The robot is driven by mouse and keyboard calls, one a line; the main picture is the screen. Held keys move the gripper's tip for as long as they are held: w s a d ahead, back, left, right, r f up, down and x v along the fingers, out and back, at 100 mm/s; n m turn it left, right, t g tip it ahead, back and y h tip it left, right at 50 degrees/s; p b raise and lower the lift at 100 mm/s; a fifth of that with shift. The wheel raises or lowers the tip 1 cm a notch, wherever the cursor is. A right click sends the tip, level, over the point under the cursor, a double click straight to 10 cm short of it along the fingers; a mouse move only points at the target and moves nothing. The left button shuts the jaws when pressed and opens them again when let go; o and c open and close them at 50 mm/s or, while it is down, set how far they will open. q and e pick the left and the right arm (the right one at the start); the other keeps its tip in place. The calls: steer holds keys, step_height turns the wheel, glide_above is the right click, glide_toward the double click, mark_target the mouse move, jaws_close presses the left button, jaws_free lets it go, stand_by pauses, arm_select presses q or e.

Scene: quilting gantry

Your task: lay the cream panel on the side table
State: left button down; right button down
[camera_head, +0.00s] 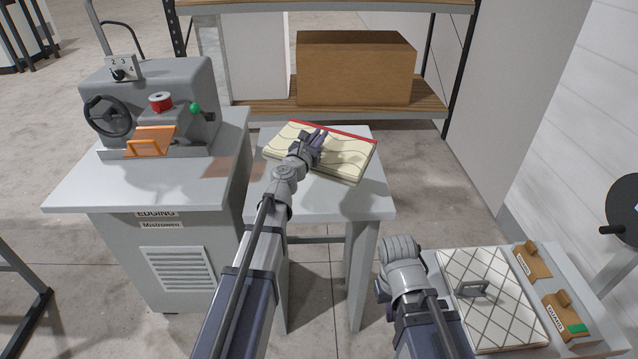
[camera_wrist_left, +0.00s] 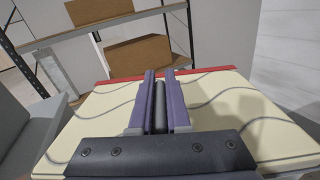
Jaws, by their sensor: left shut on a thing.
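The cream panel (camera_head: 345,155), with wavy dark lines and a red far edge, is over the side table (camera_head: 370,204) and turned at a slight angle to it. It seems to lie flat, but I cannot tell whether its whole underside touches the top. My left gripper (camera_head: 317,138) is at the panel's middle. In the left wrist view its two purple fingers (camera_wrist_left: 160,101) are shut on a dark bar-like handle on the cream panel (camera_wrist_left: 235,110). My right arm is low at the right of the side table; its gripper fingers do not show.
A grey edging machine (camera_head: 150,105) on a cabinet stands to the left, close to the side table. A shelf with a cardboard box (camera_head: 355,68) is behind. A quilted white panel (camera_head: 490,290) with a handle and orange blocks (camera_head: 532,262) are at the lower right.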

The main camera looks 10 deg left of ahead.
arm_select(q)
steer(key=shift+w+a+f+n+y, duration=0.1)
steer(key=shift+w+a+n+y, duration=0.3)
steer(key=shift+a, duration=0.35)
step_height(320, 180, down, 10)
steer(key=b, duration=1)
steer(key=shift+f, duration=0.1)
steer(key=c, duration=0.9)
jaws_free()
steer(key=s, duration=0.4)
steer(key=s+a, duration=0.1)
steer(key=s, duration=0.7)
steer(key=shift+a, duration=0.15)
